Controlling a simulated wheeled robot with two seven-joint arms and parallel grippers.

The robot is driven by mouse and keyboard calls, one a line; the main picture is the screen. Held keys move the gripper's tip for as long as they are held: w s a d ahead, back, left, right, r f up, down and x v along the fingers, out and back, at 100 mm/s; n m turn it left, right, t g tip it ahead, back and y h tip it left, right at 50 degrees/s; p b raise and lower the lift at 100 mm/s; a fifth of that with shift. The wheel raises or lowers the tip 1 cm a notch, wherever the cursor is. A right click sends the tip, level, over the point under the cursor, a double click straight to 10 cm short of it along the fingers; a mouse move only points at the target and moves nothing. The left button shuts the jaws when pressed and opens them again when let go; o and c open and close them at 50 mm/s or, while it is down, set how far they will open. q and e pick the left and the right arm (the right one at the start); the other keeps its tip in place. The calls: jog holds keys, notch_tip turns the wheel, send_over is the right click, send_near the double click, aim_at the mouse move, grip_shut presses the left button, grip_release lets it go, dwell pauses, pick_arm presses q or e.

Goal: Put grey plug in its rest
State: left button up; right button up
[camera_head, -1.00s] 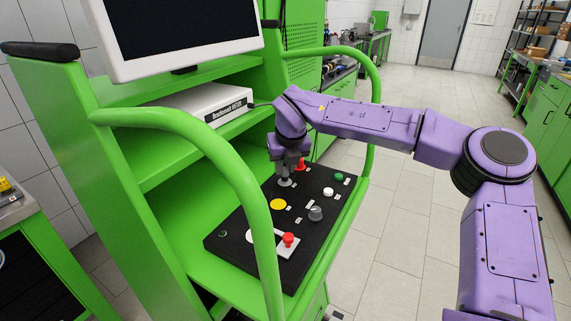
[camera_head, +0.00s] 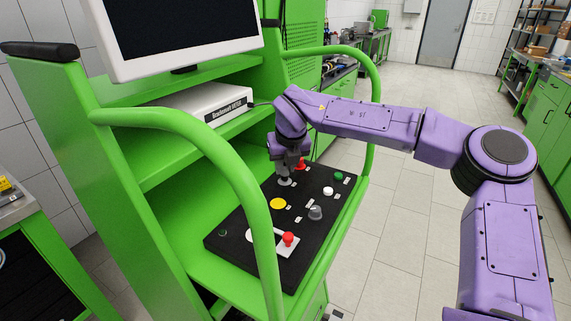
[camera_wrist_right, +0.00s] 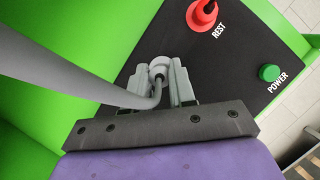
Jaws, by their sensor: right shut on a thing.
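My right gripper (camera_head: 285,176) is low over the far left part of the black control panel (camera_head: 255,215). It is shut on the grey plug (camera_wrist_right: 158,70), which shows between the fingers in the right wrist view. A thick grey cable (camera_wrist_right: 70,62) bends into the plug from the left. The plug is upright at the panel surface; its lower end and the grey rest under it are hidden, so I cannot tell how deep it sits. My left gripper is not in view.
The panel also bears a yellow button (camera_head: 278,204), a grey knob (camera_head: 315,213) and a red button (camera_head: 288,239). Green rails (camera_head: 240,190) curve around the bench.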

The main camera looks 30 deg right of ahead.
jog(key=shift+f+b, duration=0.8)
jog(key=shift+f, duration=0.3)
jog(key=o, duration=1.4)
jog(key=shift+c, duration=0.2)
jog(key=shift+r+p, duration=3.3)
jog(key=shift+r, duration=0.8)
jog(key=shift+f, duration=0.1)
